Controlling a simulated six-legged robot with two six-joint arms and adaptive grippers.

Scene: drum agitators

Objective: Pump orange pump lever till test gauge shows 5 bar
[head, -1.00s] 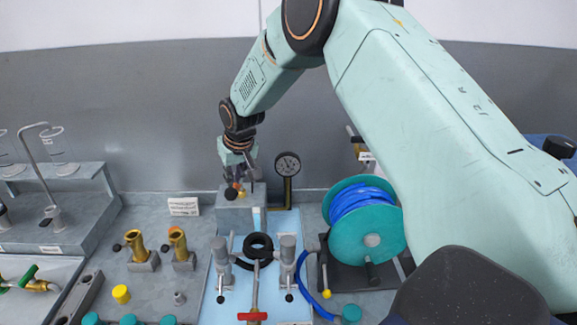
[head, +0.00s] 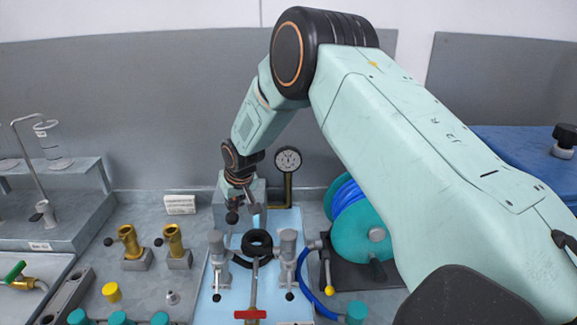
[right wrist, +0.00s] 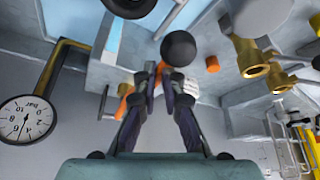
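The test gauge (head: 287,160) stands on a brass pipe behind the pump, with a white dial and black rim. It also shows large in the right wrist view (right wrist: 27,118), tilted; I cannot read its value surely. The pump is a grey block (head: 228,194) at the back of the blue panel. Its lever ends in a black ball knob (head: 232,217); orange lever (right wrist: 125,90) shows behind a finger. My right gripper (head: 243,203) is closed around the lever just below the knob, as the right wrist view (right wrist: 160,78) shows. My left gripper is out of view.
A blue hose reel (head: 362,230) stands right of the panel. Two grey valve posts (head: 288,255) and a black ring (head: 257,242) are in front of the pump. Brass fittings (head: 130,240) stand on the left. A white label (head: 180,204) is beside the pump.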

